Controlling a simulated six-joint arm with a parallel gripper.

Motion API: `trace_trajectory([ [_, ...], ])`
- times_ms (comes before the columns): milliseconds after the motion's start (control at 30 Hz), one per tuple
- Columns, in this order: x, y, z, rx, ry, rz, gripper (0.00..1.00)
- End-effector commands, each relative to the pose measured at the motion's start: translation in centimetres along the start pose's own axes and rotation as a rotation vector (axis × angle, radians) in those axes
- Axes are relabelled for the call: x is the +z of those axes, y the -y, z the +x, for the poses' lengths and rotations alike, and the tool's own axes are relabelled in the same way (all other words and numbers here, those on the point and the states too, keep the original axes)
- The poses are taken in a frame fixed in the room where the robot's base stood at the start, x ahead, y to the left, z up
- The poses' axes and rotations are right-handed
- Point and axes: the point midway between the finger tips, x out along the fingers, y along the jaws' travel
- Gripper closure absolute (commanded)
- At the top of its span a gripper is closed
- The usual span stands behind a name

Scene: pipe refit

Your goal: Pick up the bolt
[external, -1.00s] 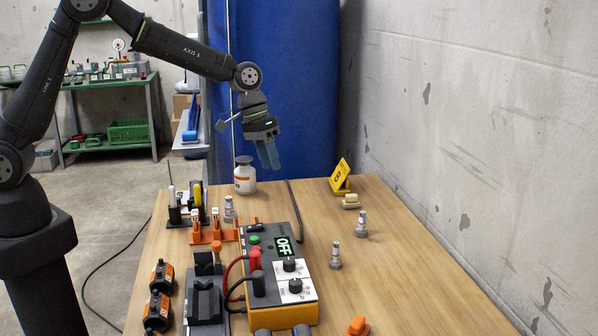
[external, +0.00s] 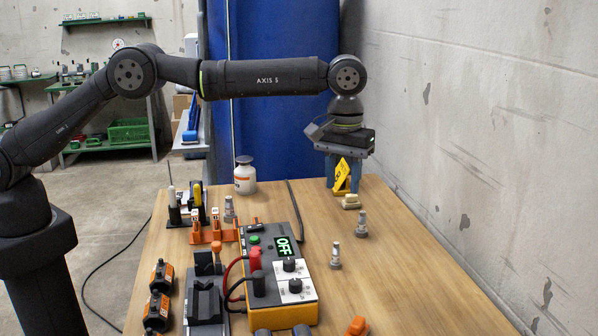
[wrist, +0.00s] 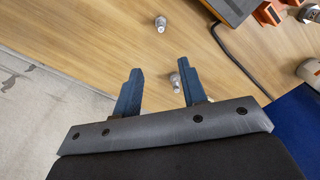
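Silver bolt-like pieces stand upright on the wooden table. In the external view one is at right centre (external: 361,225), another nearer the camera (external: 336,257), and a third behind the grey box (external: 229,209). My gripper (external: 342,190) is at the table's far right, above and behind the first two, with its blue fingers pointing down. In the wrist view the fingers (wrist: 160,68) are apart with nothing held.
A yellow sign (external: 341,172) and a small tan block (external: 351,202) stand by my fingers. A control box reading OFF (external: 273,238), orange holders (external: 213,234) and a white bottle (external: 245,178) occupy the left. The wall is close on the right. The right foreground is mostly clear.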

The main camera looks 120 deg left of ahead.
Motion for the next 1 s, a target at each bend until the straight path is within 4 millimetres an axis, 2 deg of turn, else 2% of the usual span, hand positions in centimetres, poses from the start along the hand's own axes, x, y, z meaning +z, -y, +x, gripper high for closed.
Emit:
trace_trajectory([
  [400, 0.1, 0.1, 8.9, -0.002, 0.002, 0.002, 0.62],
  [500, 0.1, 0.1, 10.3, -0.001, 0.002, 0.002, 0.62],
  [767, 0.3, 0.2, 12.2, -0.001, 0.001, 0.002, 0.62],
  [1000, 0.9, 0.5, 15.7, -0.001, 0.002, 0.002, 0.62],
])
